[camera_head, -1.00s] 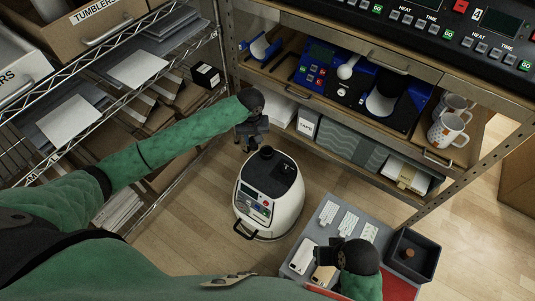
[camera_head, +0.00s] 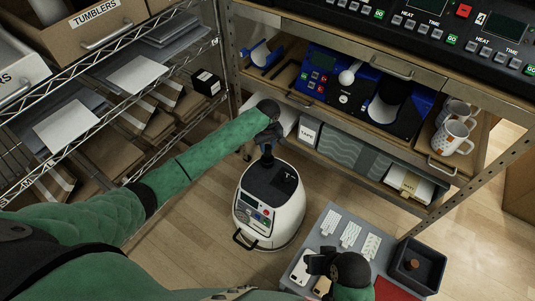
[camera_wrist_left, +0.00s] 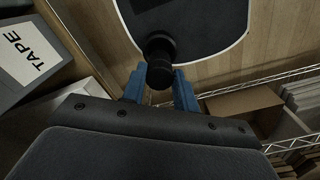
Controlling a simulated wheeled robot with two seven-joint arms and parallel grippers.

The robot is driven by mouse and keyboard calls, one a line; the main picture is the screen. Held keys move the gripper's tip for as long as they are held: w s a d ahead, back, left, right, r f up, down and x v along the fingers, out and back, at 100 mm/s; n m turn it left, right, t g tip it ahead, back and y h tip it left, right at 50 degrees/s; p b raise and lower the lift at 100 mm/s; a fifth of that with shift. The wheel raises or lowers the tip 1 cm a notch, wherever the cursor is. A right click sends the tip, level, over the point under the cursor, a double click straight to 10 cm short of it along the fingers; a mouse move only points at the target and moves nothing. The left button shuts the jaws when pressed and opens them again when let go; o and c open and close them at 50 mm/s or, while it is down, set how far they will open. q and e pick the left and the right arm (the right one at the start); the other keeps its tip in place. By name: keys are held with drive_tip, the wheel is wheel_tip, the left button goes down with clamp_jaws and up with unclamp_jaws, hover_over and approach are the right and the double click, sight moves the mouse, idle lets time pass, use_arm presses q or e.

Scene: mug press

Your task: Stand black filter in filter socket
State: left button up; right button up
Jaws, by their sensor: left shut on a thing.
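The black filter (camera_head: 267,159) is a dark, knob-like cylinder at the top of a white rounded machine (camera_head: 262,231) with a black top. My left gripper (camera_head: 268,146) is shut on its upper part from above. In the left wrist view, the black filter (camera_wrist_left: 158,58) is between the blue fingers, and its wider part overlaps the machine's black top. It looks roughly upright; whether its base touches the machine is unclear. I cannot clearly make out the filter socket. My right gripper (camera_head: 318,263) is over the grey worktop, its fingers too dark to read.
A shelf with a blue machine (camera_head: 325,76) and mugs (camera_head: 453,135) stands behind. A wire rack (camera_head: 190,98) is at left. Floor around the white machine is clear.

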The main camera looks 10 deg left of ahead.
sight(267, 153)
use_arm(q)
drive_tip(key=shift+f, duration=2.3)
drive_tip(key=shift+f, duration=0.3)
drive_tip(key=o, duration=1)
drive_tip(key=shift+c, duration=0.2)
